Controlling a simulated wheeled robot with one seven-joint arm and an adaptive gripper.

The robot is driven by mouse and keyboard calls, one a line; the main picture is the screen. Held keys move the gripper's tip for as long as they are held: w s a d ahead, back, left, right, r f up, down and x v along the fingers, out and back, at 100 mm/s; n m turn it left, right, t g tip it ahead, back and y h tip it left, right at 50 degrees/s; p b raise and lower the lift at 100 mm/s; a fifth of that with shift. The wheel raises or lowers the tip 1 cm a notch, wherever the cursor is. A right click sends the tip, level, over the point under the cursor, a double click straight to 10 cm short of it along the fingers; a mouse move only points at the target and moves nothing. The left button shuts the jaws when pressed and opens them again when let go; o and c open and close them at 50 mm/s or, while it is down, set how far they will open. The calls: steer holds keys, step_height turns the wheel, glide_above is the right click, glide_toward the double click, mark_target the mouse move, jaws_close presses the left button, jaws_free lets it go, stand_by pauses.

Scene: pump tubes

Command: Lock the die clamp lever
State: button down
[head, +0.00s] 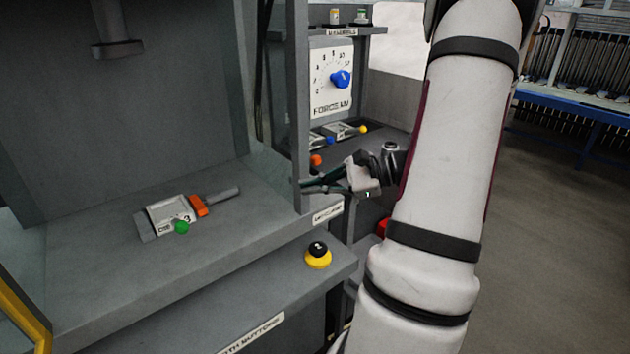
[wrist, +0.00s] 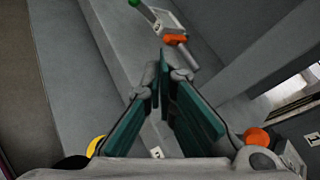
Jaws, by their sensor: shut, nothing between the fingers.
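My gripper (head: 312,184) is shut and empty, its dark fingers at the right front post of the press. In the wrist view the teal-padded fingers (wrist: 161,88) point toward the die block. An orange ball knob (head: 316,160) shows just behind my gripper; it also shows at lower right in the wrist view (wrist: 257,138). It may be the clamp lever's end; its shaft is hidden. A grey die block (head: 168,215) lies on the press bed with a green ball, an orange collar (head: 199,206) and a grey rod. My fingers appear apart from the block.
The right post (head: 300,120) stands close to my fingers. A yellow-based black button (head: 317,256) sits on the lower front ledge. A force dial with a blue knob (head: 340,79) and a shelf with other dies (head: 342,131) are behind. The press bed (head: 100,280) is mostly clear.

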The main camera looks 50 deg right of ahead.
steer(key=s+d+f+m+t+h+b, duration=0.1)
steer(key=s+d+f+m+t+h, duration=0.2)
steer(key=d, duration=0.4)
steer(key=s+d+f+m+t+h+b, duration=0.2)
steer(key=s+d+f+m+t+h, duration=0.1)
steer(key=d, duration=0.5)
step_height(320, 180, down, 2)
steer(key=shift+s+f+m+h, duration=0.1)
steer(key=shift+s+m+h, duration=0.5)
steer(key=shift+s+m, duration=0.45)
steer(key=shift+w, duration=0.1)
steer(key=w+r, duration=0.1)
steer(key=w, duration=0.3)
steer(key=w+a, duration=0.1)
steer(key=w, duration=0.3)
steer(key=w+r, duration=0.1)
steer(key=w, duration=0.3)
steer(key=shift+w+a+r+b, duration=0.15)
steer(key=shift+a+r+b, duration=0.15)
steer(key=shift+a+r, duration=0.05)
steer(key=shift+w+a+r, duration=0.1)
steer(key=shift+w+r, duration=0.1)
steer(key=shift+r, duration=0.05)
steer(key=shift+w+r+g+p, duration=0.1)
steer(key=shift+r+g+p, duration=0.25)
steer(key=shift+p, duration=0.4)
